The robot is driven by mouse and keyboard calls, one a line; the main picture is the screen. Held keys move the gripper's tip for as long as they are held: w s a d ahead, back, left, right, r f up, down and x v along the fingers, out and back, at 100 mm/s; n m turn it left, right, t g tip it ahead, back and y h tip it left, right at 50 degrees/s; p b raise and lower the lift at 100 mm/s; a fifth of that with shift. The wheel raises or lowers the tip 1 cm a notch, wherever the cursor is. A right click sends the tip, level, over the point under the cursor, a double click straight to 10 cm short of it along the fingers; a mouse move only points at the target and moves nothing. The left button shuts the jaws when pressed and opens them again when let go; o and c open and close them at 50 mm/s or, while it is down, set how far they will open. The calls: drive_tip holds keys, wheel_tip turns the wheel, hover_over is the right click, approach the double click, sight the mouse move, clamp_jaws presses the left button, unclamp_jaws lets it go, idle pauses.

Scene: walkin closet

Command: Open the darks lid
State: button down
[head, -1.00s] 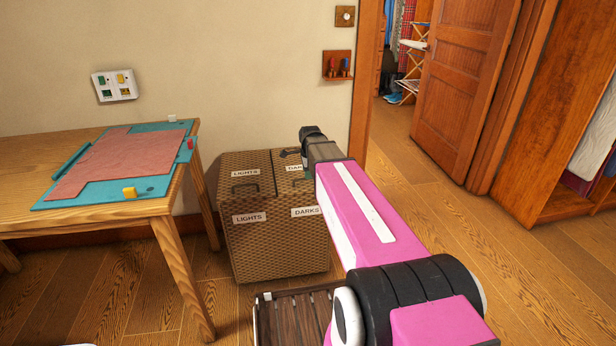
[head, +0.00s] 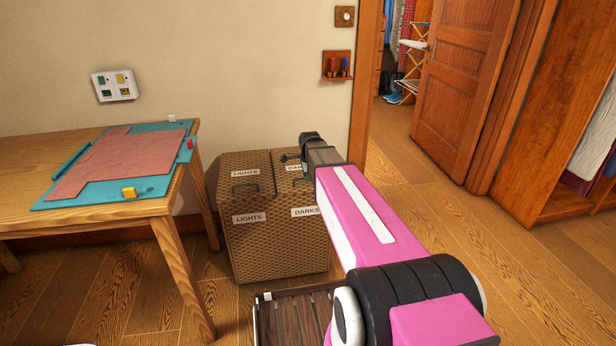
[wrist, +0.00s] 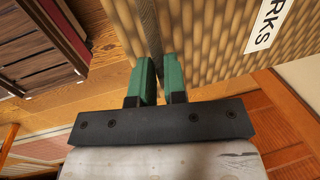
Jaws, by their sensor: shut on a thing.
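The wicker hamper (head: 275,245) stands against the wall in the head view, with LIGHTS on its left half and DARKS on its right half. The darks lid (head: 284,182) is on the top right, partly hidden by my arm. It looks closed, level with the lights lid (head: 248,187). My gripper is at the darks side, its fingers mostly hidden in the head view. In the wrist view my gripper (wrist: 161,82) has its two green fingers close together against the wicker, shut on part of the darks lid. The exact part held is hidden. A label ending in RKS (wrist: 266,25) shows beside it.
A wooden table (head: 90,220) with a teal mat (head: 70,204) stands left of the hamper. A low slatted wooden thing (head: 298,315) lies in front of it. A door (head: 465,85) stands open at the back right. The floor on the right is clear.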

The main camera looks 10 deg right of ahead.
drive_tip(key=shift+w+r, duration=0.15)
drive_tip(key=shift+r, duration=0.45)
drive_tip(key=w+r, duration=0.6)
drive_tip(key=r, duration=0.4)
drive_tip(key=w+r, duration=0.6)
drive_tip(key=r, duration=0.3)
drive_tip(key=w+r, duration=0.5)
drive_tip(key=w, duration=0.6)
drive_tip(key=w+r, duration=0.4)
drive_tip(key=w, duration=0.6)
drive_tip(key=shift+w+r, duration=0.35)
drive_tip(key=shift+r, duration=0.05)
drive_tip(key=c, duration=1.2)
unclamp_jaws()
drive_tip(key=shift+o, duration=0.2)
